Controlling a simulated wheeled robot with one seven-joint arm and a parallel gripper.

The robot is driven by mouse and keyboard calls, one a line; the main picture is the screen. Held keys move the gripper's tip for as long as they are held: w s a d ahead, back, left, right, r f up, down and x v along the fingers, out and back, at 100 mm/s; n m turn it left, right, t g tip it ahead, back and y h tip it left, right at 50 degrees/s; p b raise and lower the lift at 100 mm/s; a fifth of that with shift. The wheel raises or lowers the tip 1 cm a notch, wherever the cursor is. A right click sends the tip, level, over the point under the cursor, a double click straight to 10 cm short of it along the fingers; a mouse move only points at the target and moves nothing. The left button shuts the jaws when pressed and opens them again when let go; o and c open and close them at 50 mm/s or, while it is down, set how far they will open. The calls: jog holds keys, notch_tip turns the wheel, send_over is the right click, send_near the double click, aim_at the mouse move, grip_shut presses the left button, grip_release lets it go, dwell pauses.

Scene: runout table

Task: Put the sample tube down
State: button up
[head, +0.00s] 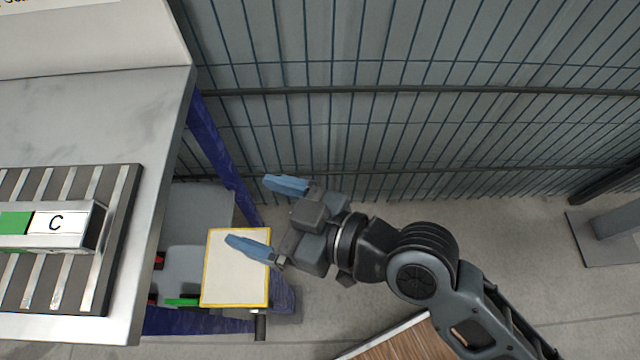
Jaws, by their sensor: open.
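A pale square metal tube (80,240) lies on a dark slatted rack (122,200) at the left edge in the head view. Its top has a green patch and a white label with the letter C, and its right end looks dark and open. Its left part is cut off by the picture edge. I take it to be the sample tube. My gripper (248,211) is open, with two blue fingers apart and nothing between them. It is to the right of the table, clear of the tube.
The rack sits on a grey table (90,120), whose right edge lies between the tube and my gripper. Beside it are blue legs (222,150) and a yellow-edged pale panel (235,285). A wire fence (420,60) closes the back. A wooden surface (400,345) shows at the bottom.

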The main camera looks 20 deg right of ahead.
jog(key=s+d+m+t+h, duration=0.3)
jog(key=s+d+m+h, duration=0.4)
jog(key=s+d, duration=0.95)
jog(key=s+d+r+t+h, duration=0.1)
jog(key=s+d+r+h, duration=0.2)
jog(key=s+r, duration=0.1)
jog(key=shift+s+d+r+m, duration=0.15)
jog(key=shift+s+m, duration=0.15)
jog(key=shift+s, duration=0.25)
jog(key=shift+r+p, duration=0.9)
